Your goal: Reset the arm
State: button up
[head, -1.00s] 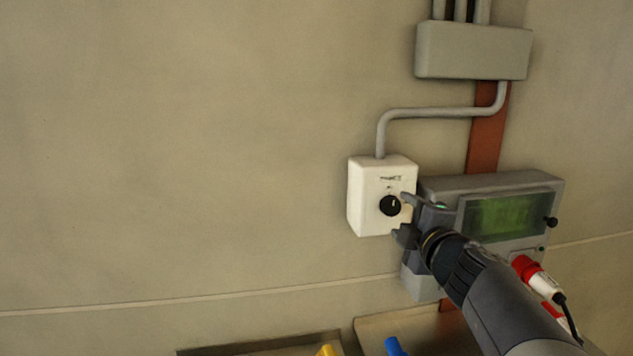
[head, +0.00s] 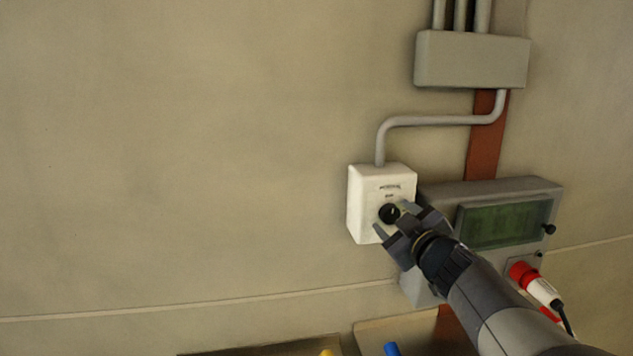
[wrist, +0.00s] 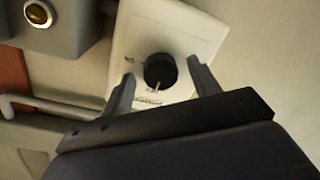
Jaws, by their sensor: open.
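A white switch box (head: 366,207) is mounted on the wall, with a round black knob (head: 389,213) on its front. My gripper (head: 391,217) is at the box front, its fingers either side of the knob. In the wrist view the black knob (wrist: 160,71) lies between the two fingertips of my open gripper (wrist: 160,74), with gaps beside it. A pale pointer mark shows at the knob's lower edge in that view, near small lettering on the white box (wrist: 200,35). An "ON" label is to the knob's left.
A grey panel with a dark green screen (head: 498,227) is just right of the switch box. A red and white plug (head: 535,283) sticks out below it. A grey junction box (head: 472,60) is above. The wall at left is clear.

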jog(key=m, duration=0.5)
jog(key=shift+f+m+t+b, duration=0.1)
jog(key=shift+m+t+b, duration=0.25)
jog(key=shift+m, duration=1.65)
